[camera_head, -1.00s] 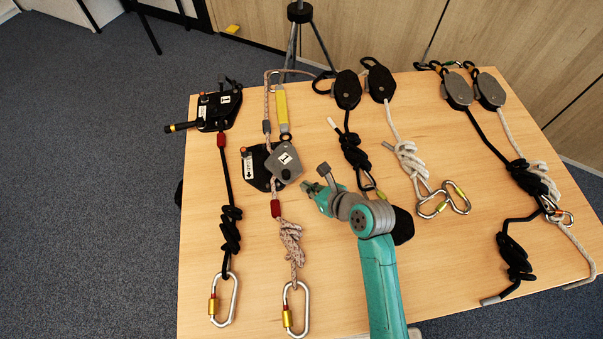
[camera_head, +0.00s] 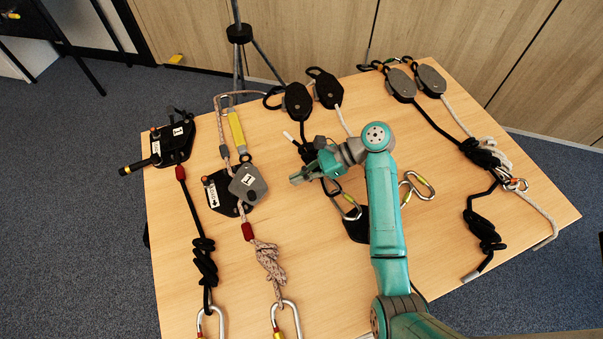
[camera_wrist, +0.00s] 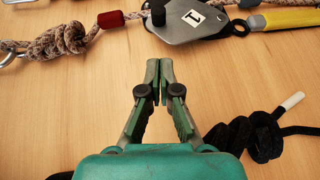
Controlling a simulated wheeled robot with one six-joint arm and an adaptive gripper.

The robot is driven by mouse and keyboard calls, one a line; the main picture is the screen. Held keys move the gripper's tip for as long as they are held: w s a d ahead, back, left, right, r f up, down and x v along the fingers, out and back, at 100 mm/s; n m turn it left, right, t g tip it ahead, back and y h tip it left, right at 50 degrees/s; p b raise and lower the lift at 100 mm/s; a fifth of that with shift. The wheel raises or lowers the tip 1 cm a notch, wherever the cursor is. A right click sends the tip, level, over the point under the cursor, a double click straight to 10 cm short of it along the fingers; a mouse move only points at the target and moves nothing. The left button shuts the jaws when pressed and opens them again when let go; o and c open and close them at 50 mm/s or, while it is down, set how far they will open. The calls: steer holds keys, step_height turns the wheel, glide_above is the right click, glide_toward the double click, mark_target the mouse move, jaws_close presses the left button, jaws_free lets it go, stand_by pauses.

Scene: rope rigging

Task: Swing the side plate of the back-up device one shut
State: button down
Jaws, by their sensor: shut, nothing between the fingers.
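The back-up device one has a black body (camera_head: 222,194) and a grey side plate (camera_head: 250,184) with a white "1" label. The plate is swung out to the right of the body and overlaps only its edge, so it stands open. A light rope passes through the device, and a yellow strap (camera_head: 236,130) lies above it. In the wrist view the grey plate (camera_wrist: 188,28) is at the top, with its dark knob at its left; the body is out of frame. My gripper (camera_head: 294,179) is shut and empty, right of the plate and apart from it. It also shows in the wrist view (camera_wrist: 160,66).
A black device (camera_head: 174,142) with a handle and black rope lies at the left. Black pulleys (camera_head: 298,100) and grey pulleys (camera_head: 400,86) lie along the back. A black knotted rope (camera_wrist: 252,136) lies close right of my fingers. Bare table lies between fingers and plate.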

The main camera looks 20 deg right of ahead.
glide_toward(253, 195)
steer(key=a+f, duration=0.2)
steer(key=w+a+f, duration=0.1)
steer(key=f, duration=0.1)
steer(key=shift+a+f, duration=0.25)
steer(key=shift+a, duration=0.8)
steer(key=shift+s+a+m+t, duration=0.2)
steer(key=shift+a+m+t, duration=0.4)
steer(key=shift+a+t, duration=0.05)
steer(key=shift+s+a+m+t, duration=0.2)
steer(key=shift+a+m+t, duration=0.4)
steer(key=shift+a+t, duration=0.05)
steer(key=shift+a+m+t+h, duration=0.7)
steer(key=shift+a+m+t, duration=0.3)
steer(key=shift+a+m, duration=0.1)
steer(key=shift+a+m+t+h, duration=0.3)
steer(key=shift+a+m+t, duration=0.3)
steer(key=shift+w+a, duration=0.35)
steer(key=shift+a, duration=0.3)
